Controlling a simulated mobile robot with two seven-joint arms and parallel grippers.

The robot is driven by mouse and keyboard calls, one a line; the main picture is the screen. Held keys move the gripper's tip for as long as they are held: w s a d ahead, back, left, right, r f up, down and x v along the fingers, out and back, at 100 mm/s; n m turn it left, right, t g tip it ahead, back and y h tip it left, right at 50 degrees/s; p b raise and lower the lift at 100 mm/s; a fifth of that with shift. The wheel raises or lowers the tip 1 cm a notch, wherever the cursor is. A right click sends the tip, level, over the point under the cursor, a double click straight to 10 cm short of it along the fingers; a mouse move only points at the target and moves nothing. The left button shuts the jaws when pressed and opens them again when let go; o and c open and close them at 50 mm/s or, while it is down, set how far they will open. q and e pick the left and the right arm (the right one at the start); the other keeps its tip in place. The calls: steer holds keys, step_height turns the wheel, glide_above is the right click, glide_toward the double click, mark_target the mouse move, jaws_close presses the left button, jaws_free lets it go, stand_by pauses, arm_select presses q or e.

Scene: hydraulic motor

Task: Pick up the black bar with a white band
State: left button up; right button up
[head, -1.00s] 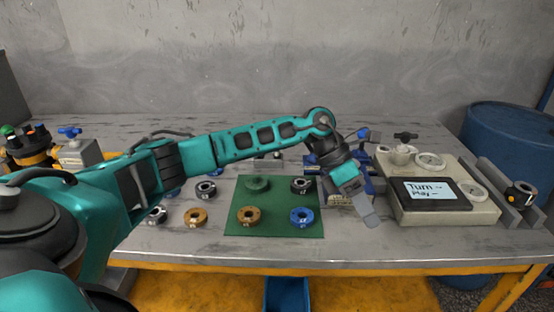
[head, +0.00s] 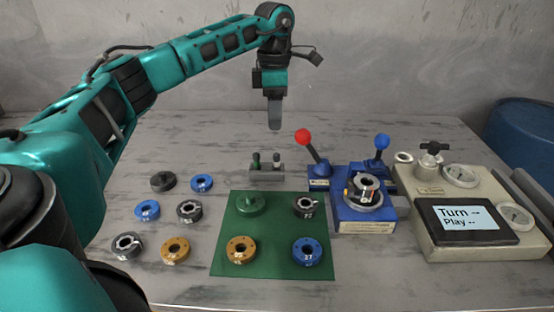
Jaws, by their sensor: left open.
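A grey rack (head: 267,174) stands behind the green mat and holds two small upright pieces. The right one (head: 277,160) is dark with a pale part, and looks like the black bar with a white band; it is too small to be sure. The left one (head: 256,161) is dark green. My left gripper (head: 275,126) points straight down above and behind the rack, apart from it. It is open and seen edge-on, with nothing visible in it. My right gripper is not in view.
A green mat (head: 270,268) carries several rings, and more rings lie to its left. Right of the rack is a blue fixture (head: 320,172) with a red-knobbed lever (head: 303,137). A beige box with a screen (head: 467,222) stands farther right.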

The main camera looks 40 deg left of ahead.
arm_select(q)
glide_above(276, 160)
steer(key=f, duration=0.4)
steer(key=f+b, duration=0.1)
steer(key=f, duration=0.1)
steer(key=shift+w+a+f, duration=0.1)
steer(key=shift+a, duration=0.25)
steer(key=shift+w+d+f+b, duration=0.15)
steer(key=shift+f+b, duration=0.1)
steer(key=shift+f, duration=1.3)
steer(key=shift+w+a+f+b, duration=0.1)
steer(key=shift+f+b, duration=0.1)
steer(key=shift+f, duration=1.35)
jaws_close()
